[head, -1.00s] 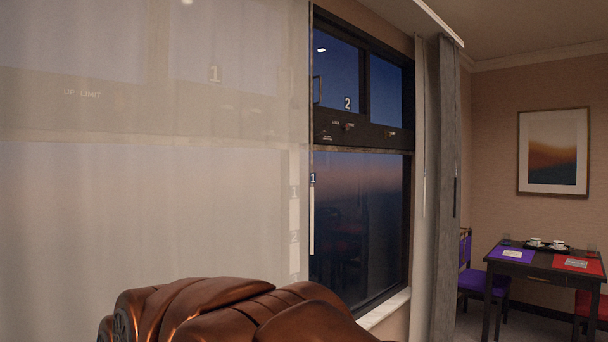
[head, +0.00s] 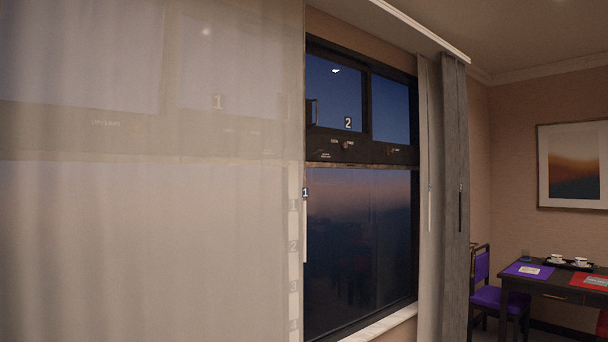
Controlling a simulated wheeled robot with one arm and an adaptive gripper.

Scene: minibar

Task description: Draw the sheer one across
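A pale, see-through sheer curtain (head: 130,220) hangs over the left half of the head view. Its free edge falls near the left side of the bare window (head: 355,240). A thin white wand (head: 305,230) with a small tag marked 1 hangs at that edge. Another narrow, pale sheer panel (head: 425,150) is gathered at the window's right, with its own white wand (head: 430,208). A heavier grey curtain (head: 454,150) hangs beside it with a dark wand (head: 461,207). My gripper is not in view.
A white sill (head: 385,322) runs under the window. A purple chair (head: 485,290) and a dark table (head: 545,290) with a tray and cups stand at the right. A framed picture (head: 572,165) hangs on the wall behind.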

